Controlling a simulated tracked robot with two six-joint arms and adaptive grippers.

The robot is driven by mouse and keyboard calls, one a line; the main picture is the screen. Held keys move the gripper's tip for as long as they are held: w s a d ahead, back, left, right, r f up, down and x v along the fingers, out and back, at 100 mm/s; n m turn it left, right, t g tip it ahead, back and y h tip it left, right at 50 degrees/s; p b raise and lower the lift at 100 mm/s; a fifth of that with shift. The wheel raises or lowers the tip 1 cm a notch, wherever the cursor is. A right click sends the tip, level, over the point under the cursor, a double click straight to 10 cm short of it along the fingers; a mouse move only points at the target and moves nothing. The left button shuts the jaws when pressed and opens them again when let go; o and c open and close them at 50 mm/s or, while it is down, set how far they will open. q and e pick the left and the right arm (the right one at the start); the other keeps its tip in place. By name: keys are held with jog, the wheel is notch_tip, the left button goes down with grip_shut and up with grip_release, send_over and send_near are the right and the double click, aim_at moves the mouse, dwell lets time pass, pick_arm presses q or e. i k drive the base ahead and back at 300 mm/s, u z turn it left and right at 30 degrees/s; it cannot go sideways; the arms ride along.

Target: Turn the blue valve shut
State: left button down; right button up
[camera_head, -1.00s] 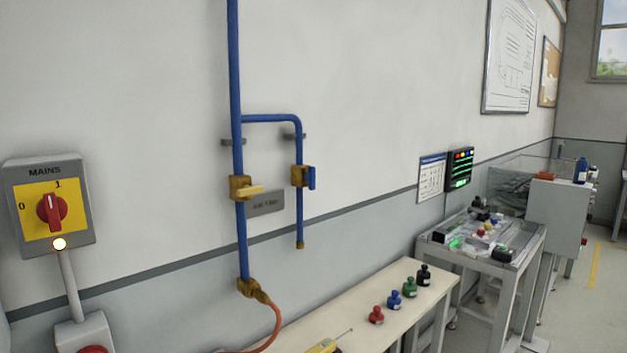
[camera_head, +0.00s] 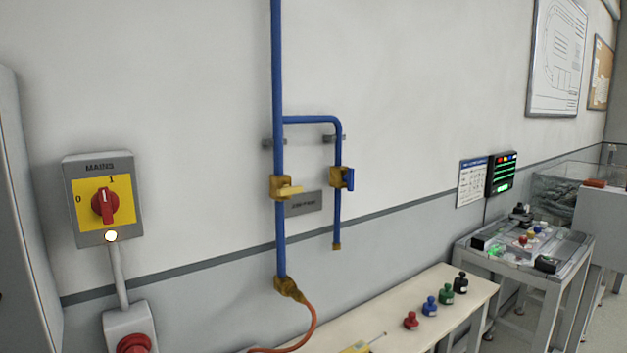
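The blue valve handle (camera_head: 348,179) sits on a brass valve body on the short branch of the blue pipe, on the wall right of centre. The handle looks upright, roughly in line with its pipe. A second valve with a yellow handle (camera_head: 289,191) is on the main blue pipe (camera_head: 278,90) to its left; that handle points sideways, across its pipe. A small grey label plate (camera_head: 304,203) is between the two pipes. Neither of my grippers shows in the head view.
A bench (camera_head: 392,325) below the pipes carries several small coloured bottles (camera_head: 430,306) and a yellow device. An orange hose (camera_head: 311,325) hangs from the main pipe. A mains switch box (camera_head: 104,198) is on the wall at left. A glass-topped table (camera_head: 540,250) stands at right.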

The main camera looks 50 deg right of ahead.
aim_at(349, 178)
jog(key=u, duration=0.15)
jog(key=k, duration=1.3)
jog(key=z, duration=0.65)
jog(key=i, duration=0.9)
